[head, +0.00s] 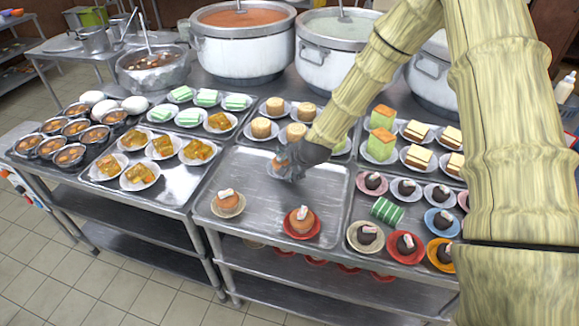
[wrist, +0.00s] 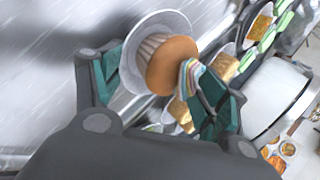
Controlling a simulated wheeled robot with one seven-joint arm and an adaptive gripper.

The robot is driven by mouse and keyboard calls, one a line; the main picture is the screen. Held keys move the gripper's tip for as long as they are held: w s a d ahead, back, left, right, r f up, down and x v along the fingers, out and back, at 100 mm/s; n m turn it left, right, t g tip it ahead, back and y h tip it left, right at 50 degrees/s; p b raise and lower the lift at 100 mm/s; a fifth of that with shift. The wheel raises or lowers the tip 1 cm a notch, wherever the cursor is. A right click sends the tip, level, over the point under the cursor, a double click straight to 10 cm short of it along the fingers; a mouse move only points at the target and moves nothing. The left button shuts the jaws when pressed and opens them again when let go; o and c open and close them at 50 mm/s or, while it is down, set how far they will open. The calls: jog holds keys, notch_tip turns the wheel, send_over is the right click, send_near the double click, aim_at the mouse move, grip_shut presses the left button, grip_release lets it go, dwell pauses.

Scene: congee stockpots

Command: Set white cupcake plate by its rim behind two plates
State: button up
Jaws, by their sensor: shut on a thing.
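A white plate (wrist: 166,20) carrying a brown cupcake (wrist: 172,65) with a striped topping sits between the fingers of my gripper (wrist: 155,78) in the wrist view. My gripper is shut on the plate; the exact contact on its rim is partly hidden. In the head view my gripper (head: 290,170) hangs over the back of the metal tray (head: 265,188) and largely hides this plate. Two cupcake plates are at the tray's front: a cream one (head: 229,212) at left and a red one (head: 301,234) at right. I cannot tell whether the held plate touches the tray.
Behind the tray stand plates of round pastries (head: 264,128). A tray of yellow cakes (head: 138,176) is at left. Plates of dark cakes (head: 407,243) and a green roll (head: 387,211) are at right. Large stockpots (head: 243,50) stand behind. The tray's middle is bare.

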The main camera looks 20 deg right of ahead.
jog(key=shift+f, duration=0.95)
jog(key=shift+s+f, duration=0.1)
jog(key=shift+f, duration=0.05)
jog(key=o, duration=1.1)
jog(key=shift+r, duration=0.2)
jog(key=shift+b+v, duration=1.25)
jog(key=shift+v, duration=4.7)
jog(key=shift+r, duration=0.1)
